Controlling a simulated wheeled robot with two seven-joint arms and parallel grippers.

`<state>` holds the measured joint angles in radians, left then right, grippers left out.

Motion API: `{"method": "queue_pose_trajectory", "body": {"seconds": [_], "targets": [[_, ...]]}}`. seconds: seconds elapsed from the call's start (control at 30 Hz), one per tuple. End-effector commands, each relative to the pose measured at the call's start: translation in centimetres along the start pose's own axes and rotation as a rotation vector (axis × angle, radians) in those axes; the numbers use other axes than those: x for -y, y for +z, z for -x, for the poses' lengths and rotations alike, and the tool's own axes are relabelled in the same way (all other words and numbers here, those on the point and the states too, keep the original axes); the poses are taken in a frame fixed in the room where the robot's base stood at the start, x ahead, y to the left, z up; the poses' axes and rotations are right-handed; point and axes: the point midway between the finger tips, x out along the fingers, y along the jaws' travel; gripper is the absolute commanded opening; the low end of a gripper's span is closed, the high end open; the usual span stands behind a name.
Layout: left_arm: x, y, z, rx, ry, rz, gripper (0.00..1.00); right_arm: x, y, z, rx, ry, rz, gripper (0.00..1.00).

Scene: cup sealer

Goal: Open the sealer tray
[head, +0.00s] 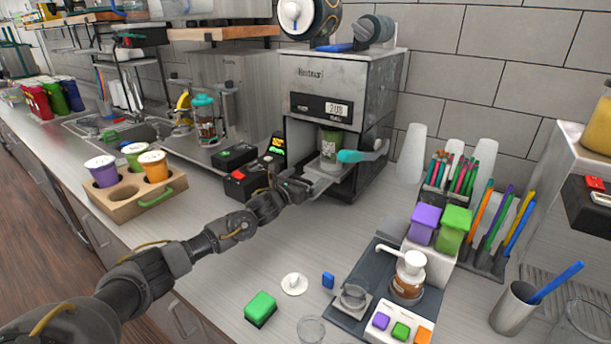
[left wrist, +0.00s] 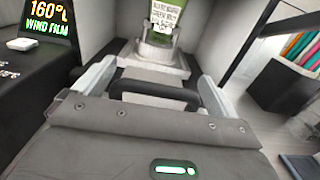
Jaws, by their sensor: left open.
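The cup sealer (head: 388,85) is a grey metal box with a lit display, standing against the tiled wall. Its tray (head: 322,178) shows at the front opening, with a green labelled cup (head: 330,145) upright on it. In the left wrist view the cup (left wrist: 167,18) stands at the far end of the tray (left wrist: 150,62), and the tray's dark handle bar (left wrist: 155,93) is nearest me. My left gripper (head: 303,186) is at the tray front. Its open fingers (left wrist: 155,95) lie on either side of the handle bar; contact cannot be told. My right gripper is out of view.
A teal-ended lever (head: 360,155) sticks out at the sealer's right. A black box with a red button (head: 243,183) and a lit temperature display (head: 277,146) stand close left of my gripper. A wooden cup holder (head: 128,203) is farther left.

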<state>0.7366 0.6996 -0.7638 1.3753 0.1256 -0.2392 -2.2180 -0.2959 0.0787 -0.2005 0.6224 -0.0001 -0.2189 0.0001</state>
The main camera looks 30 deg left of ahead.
Motion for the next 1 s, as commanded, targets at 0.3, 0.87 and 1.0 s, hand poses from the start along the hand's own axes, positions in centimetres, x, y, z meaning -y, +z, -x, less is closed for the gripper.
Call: {"method": "queue_pose_trajectory", "body": {"seconds": [0.3, 0.87, 1.0], "targets": [[0.0, 0.0, -0.8, -0.001, 0.0, 0.0, 0.96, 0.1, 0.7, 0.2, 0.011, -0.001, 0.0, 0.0], [0.3, -0.1, -0.7, 0.0, -0.003, 0.0, 0.46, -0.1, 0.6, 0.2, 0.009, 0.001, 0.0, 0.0], [1.1, -0.1, -0.6, -0.001, -0.016, 0.0, 0.46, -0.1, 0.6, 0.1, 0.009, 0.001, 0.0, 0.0]]}}
